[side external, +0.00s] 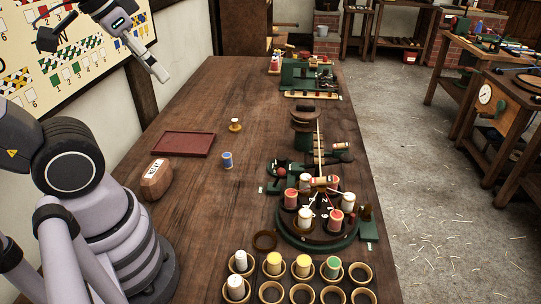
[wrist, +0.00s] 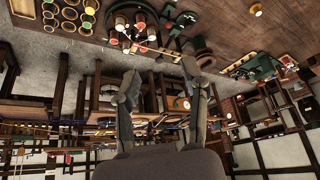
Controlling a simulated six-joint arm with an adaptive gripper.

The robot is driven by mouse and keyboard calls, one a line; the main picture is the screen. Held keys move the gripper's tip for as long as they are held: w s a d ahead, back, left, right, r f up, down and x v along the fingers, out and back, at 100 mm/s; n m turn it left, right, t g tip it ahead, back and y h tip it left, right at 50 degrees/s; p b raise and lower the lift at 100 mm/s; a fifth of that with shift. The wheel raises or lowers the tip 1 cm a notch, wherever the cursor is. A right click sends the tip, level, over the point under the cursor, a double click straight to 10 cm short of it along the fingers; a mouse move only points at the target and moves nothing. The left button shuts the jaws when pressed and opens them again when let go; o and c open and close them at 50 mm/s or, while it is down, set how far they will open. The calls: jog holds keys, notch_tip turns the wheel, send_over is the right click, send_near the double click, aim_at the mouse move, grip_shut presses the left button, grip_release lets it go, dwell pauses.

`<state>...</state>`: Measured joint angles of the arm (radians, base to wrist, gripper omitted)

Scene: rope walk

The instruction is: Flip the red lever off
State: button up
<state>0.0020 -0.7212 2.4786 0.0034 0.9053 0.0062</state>
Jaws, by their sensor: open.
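A small red knob (side external: 281,171) sits on a dark green base beside the round carousel, and is the likeliest red lever; its handle and position are too small to tell. A small red part (wrist: 167,11) near green hardware shows at the top of the wrist view, but I cannot tell if it is the same one. My gripper (side external: 162,77) is raised high at the upper left by the wall, far from the knob. In the wrist view my gripper (wrist: 160,74) has its fingers apart, with nothing between them.
The carousel (side external: 317,240) holds several bobbins, with cup holders (side external: 271,292) in front.

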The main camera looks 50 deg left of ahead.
jog(key=w, duration=0.3)
jog(key=w+m+g, duration=0.1)
jog(key=w, duration=0.2)
jog(key=w+r+g, duration=0.1)
jog(key=w, duration=0.2)
jog(key=shift+w+r, duration=0.1)
jog(key=shift+w, duration=0.05)
grip_shut()
jog(key=w+f+m+g+y, duration=0.1)
jog(key=w+f+m+g, duration=0.3)
jog(key=w, duration=0.8)
jog(key=w+d+f+g+y, duration=0.1)
jog(key=w+f, duration=0.5)
jog(key=f, duration=0.5)
jog(key=w+d+f+m+g, duration=0.1)
jog(key=w+f, duration=0.5)
jog(key=f, duration=0.6)
jog(key=shift+d+m+g+y, duration=0.3)
jog(key=shift+d+g+y, duration=0.1)
jog(key=shift+d, duration=0.15)
